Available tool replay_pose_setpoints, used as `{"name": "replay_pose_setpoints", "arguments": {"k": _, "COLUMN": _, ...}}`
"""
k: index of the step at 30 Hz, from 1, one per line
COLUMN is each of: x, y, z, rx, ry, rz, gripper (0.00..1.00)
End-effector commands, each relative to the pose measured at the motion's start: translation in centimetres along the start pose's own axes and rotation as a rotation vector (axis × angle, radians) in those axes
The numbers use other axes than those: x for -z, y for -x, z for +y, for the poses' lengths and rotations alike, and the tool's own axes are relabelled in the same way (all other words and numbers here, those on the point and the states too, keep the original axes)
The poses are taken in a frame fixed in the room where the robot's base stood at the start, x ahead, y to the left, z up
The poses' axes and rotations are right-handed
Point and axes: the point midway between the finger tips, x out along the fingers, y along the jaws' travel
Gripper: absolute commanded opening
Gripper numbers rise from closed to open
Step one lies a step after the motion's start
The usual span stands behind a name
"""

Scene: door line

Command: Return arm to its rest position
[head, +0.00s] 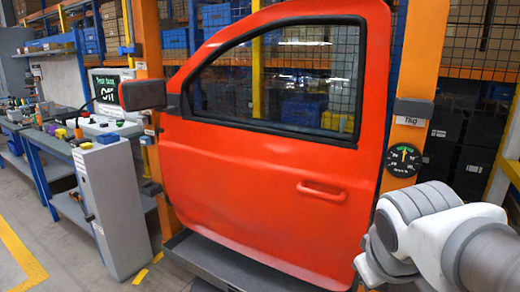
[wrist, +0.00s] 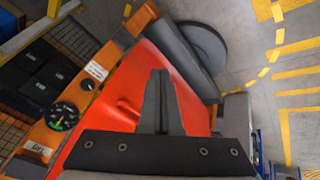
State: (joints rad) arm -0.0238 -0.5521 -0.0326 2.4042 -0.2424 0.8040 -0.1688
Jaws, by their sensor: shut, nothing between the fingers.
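My gripper (wrist: 160,95) shows in the wrist view with its two dark fingers together and nothing between them. Behind it lies the red door (wrist: 118,85), seen at a steep tilt. I cannot tell how far apart gripper and door are. In the head view my grey and white arm (head: 430,235) is at the lower right, in front of the door's lower right edge. The gripper's fingers are not visible there. The red door (head: 240,185) hangs upright in the middle, with its handle and window in plain view.
An orange post (head: 408,120) with a round gauge (head: 404,160) stands right of the door. A dark ledge (head: 200,255) runs below the door. A grey cabinet (head: 112,210) and a workbench (head: 60,150) with a screen (head: 105,88) stand at left. Floor (head: 80,262) is clear at lower left.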

Motion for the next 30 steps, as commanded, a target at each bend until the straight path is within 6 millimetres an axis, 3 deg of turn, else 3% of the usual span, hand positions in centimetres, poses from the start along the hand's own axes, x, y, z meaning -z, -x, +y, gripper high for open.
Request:
{"name": "replay_pose_setpoints", "arguments": {"k": 7, "x": -3.9, "y": 2.9, "z": -5.3, "rx": 0.161, "ry": -0.329, "rz": 0.025, "gripper": 0.00}}
{"name": "replay_pose_setpoints", "arguments": {"k": 21, "x": 1.1, "y": 13.2, "z": -1.8, "rx": 0.161, "ry": -0.327, "rz": 0.019, "gripper": 0.00}}
{"name": "replay_pose_setpoints", "arguments": {"k": 30, "x": 3.0, "y": 17.1, "z": -0.5, "rx": 0.160, "ry": -0.326, "rz": 0.019, "gripper": 0.00}}
